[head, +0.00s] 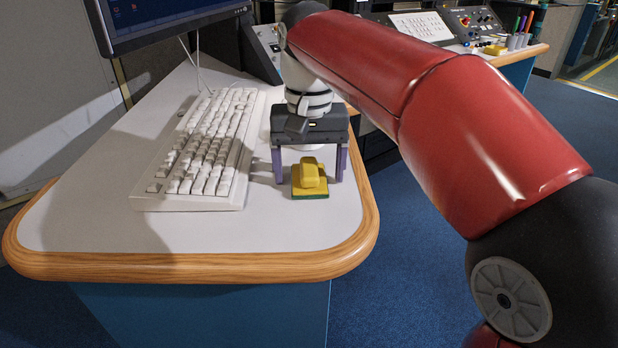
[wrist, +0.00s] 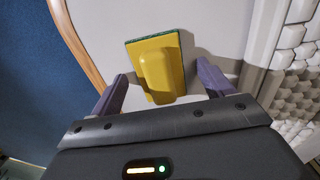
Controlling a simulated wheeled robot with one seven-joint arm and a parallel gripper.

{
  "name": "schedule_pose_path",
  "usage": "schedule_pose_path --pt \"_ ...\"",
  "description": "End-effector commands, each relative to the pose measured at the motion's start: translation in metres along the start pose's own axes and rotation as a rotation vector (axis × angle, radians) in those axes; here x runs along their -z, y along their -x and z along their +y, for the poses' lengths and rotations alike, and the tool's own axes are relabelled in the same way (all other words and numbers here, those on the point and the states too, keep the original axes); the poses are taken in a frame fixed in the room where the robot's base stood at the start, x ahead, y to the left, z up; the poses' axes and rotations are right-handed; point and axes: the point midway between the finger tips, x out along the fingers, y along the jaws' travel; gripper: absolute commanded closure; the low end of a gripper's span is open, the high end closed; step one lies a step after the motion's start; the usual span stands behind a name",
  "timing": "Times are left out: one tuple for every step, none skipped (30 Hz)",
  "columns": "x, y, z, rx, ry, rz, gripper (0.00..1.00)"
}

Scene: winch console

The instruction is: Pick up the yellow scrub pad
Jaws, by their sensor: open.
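The yellow scrub pad (head: 310,178) lies on the white desk top near its rounded right front corner. It has a raised yellow grip on top and a green layer underneath. In the wrist view the pad (wrist: 157,68) shows between and just beyond the two purple fingers. My gripper (head: 308,178) points down over the desk with its fingers on either side of the pad, apart from each other. It also shows in the wrist view (wrist: 160,80), open and empty. Whether a finger touches the pad or the desk is hard to tell.
A white keyboard (head: 205,150) lies close to the left of my gripper. A monitor (head: 165,18) stands at the back left. The desk (head: 110,230) has a wooden edge close to the pad's right. The desk's front left is clear. A console with pens (head: 520,38) is at the back right.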

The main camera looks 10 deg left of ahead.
Motion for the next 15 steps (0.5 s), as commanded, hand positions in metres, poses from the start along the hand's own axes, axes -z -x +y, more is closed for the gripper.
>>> schedule_pose_path --pt "0.0000 0.0005 0.0000 0.000 0.000 0.000 0.20" --pt "0.0000 0.0005 0.0000 0.000 0.000 0.000 0.20" --pt "0.0001 0.0005 -0.0001 0.000 0.000 0.000 0.23" --pt "0.0001 0.0005 0.0000 0.000 0.000 0.000 0.27" --pt "0.0001 0.0005 -0.0001 0.000 0.000 0.000 0.30" --pt "0.0001 0.0006 -0.0001 0.000 0.000 0.000 0.36" --pt "0.0001 0.0006 -0.0001 0.000 0.000 0.000 0.40" --pt "0.0001 0.0006 -0.0001 0.000 0.000 0.000 0.44" --pt "0.0001 0.0006 -0.0001 0.000 0.000 0.000 0.49" --pt "0.0001 0.0006 -0.0001 0.000 0.000 0.000 0.53" --pt "0.0001 0.0006 -0.0001 0.000 0.000 0.000 0.57" --pt "0.0001 0.0006 -0.0001 0.000 0.000 0.000 0.62" --pt "0.0001 0.0006 -0.0001 0.000 0.000 0.000 0.66" --pt "0.0001 0.0007 -0.0001 0.000 0.000 0.001 0.68" --pt "0.0001 0.0007 0.0000 0.000 0.000 0.001 0.68"
